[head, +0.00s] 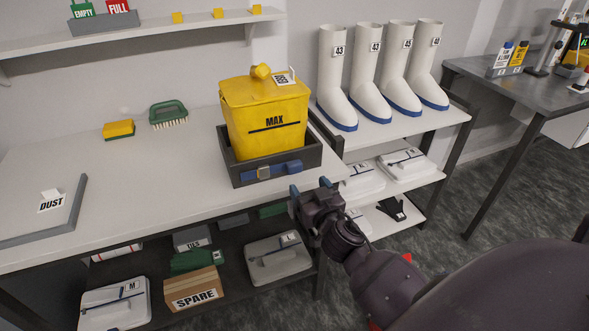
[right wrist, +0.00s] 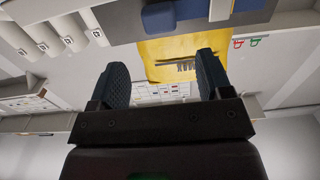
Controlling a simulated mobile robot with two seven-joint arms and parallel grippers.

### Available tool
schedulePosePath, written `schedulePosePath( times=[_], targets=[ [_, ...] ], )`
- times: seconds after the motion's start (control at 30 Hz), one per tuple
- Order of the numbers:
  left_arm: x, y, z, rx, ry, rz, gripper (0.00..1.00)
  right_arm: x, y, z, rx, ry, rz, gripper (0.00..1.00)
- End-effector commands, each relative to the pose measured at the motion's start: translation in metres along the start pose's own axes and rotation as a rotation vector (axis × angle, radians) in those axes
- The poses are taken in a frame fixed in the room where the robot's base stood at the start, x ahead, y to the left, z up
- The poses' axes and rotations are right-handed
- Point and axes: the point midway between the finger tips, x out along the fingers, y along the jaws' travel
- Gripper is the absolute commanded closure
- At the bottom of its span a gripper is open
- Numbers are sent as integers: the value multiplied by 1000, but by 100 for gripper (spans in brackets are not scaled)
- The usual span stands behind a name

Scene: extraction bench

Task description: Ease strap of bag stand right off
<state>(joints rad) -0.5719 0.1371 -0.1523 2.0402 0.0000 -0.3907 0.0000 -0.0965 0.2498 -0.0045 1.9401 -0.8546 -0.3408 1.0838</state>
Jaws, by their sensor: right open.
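The yellow bag (head: 266,125), marked MAX, sits in a dark grey stand (head: 229,158) at the bench's front right. A blue strap (head: 288,169) with a light buckle (head: 263,173) runs across the stand's front face. In the right wrist view, the strap (right wrist: 175,14) and buckle (right wrist: 219,9) lie at the top edge, beyond the fingers, with the yellow bag (right wrist: 180,48) below. My right gripper (head: 311,189) is open and empty, just in front and to the right of the strap; it also shows in the right wrist view (right wrist: 162,68). My left gripper is out of view.
White boots (head: 389,75) stand on a rack to the right. A green brush (head: 168,113), a yellow sponge (head: 118,129) and a DUST board (head: 45,215) lie on the bench. A SPARE box (head: 195,291) is on the lower shelf.

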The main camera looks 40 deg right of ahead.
Motion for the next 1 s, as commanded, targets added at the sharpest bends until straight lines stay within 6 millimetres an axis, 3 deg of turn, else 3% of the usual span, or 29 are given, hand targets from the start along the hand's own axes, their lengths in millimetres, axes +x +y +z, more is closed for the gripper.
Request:
schedulePosePath(
  times=[0.3, 0.5, 0.93, 1.0],
  targets=[
    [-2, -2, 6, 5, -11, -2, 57, 55, 0, -1, -4, 2, -1, 28],
    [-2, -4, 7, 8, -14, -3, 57, 76, 0, 0, -3, 0, 0, 28],
    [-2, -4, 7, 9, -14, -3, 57, 84, 0, 0, -2, 0, 0, 28],
    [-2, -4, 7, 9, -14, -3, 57, 84, 0, 0, -2, 0, 0, 37]
  ],
)
